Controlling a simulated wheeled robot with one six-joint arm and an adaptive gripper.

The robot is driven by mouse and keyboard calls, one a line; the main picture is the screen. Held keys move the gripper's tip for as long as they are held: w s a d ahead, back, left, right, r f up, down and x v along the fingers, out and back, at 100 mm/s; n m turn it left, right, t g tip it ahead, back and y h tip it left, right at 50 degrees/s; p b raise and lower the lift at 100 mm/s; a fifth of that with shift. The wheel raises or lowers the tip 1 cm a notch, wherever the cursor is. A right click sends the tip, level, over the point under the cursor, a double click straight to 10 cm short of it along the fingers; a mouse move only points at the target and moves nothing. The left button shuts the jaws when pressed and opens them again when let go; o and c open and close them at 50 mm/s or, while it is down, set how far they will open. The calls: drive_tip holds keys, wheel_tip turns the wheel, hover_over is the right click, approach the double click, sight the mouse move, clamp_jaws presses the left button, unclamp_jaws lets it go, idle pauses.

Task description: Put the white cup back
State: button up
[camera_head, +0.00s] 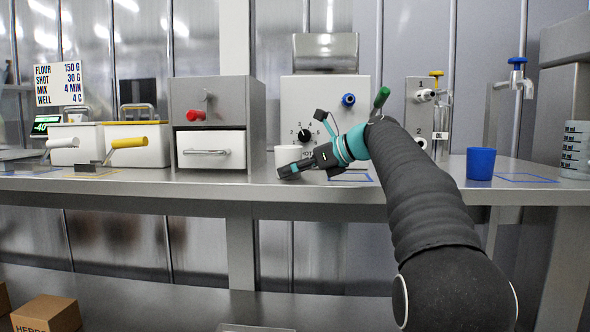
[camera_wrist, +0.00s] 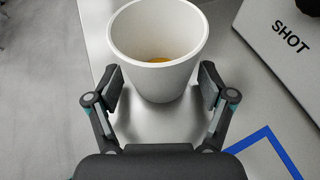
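The white cup (camera_head: 287,155) stands on the steel counter in front of the machine with the round dial, partly behind my gripper (camera_head: 285,173). In the wrist view the white cup (camera_wrist: 158,88) is upright, with a little yellow-orange stuff at its bottom. My gripper (camera_wrist: 162,88) is open, with one finger on each side of the cup's lower wall. I see a small gap at the sides and cannot tell whether either finger touches. A blue outline on the counter (camera_wrist: 268,145) lies to the right of the gripper; it also shows in the head view (camera_head: 350,179).
The grey box marked SHOT (camera_wrist: 285,40) is close on the right in the wrist view. A blue cup (camera_head: 480,163) stands at the right, beside another blue outline (camera_head: 527,179). A drawer unit (camera_head: 211,150) is left of the white cup. The counter's front edge is near the gripper.

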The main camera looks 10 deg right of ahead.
drive_tip(key=shift+r, duration=0.1)
drive_tip(key=shift+s+d+r, duration=0.15)
drive_tip(key=shift+d+r, duration=0.05)
drive_tip(key=shift+d, duration=0.05)
drive_tip(key=p+v, duration=0.2)
drive_tip(key=v, duration=0.9)
drive_tip(key=shift+s+d+r, duration=0.1)
drive_tip(key=shift+s, duration=0.05)
drive_tip(key=shift+s+a, duration=0.15)
drive_tip(key=shift+a, duration=0.1)
drive_tip(key=s+a+f+n+g+h+p, duration=0.1)
drive_tip(key=s+a+f+n+h+p, duration=0.15)
drive_tip(key=s+a+f+n, duration=0.35)
drive_tip(key=s+a+f+n+g+h+p, duration=0.1)
drive_tip(key=s+a+f+n+h, duration=0.2)
drive_tip(key=s+f+n, duration=0.4)
drive_tip(key=s+f+n+g+h+p, duration=0.1)
drive_tip(key=s+f+n+h, duration=0.3)
drive_tip(key=s+f+n, duration=0.8)
drive_tip(key=s+f+p, duration=0.1)
drive_tip(key=s+f, duration=0.2)
drive_tip(key=s, duration=0.4)
drive_tip(key=shift+s+f+n, duration=0.25)
drive_tip(key=shift+f+n, duration=0.05)
drive_tip(key=shift+f, duration=0.05)
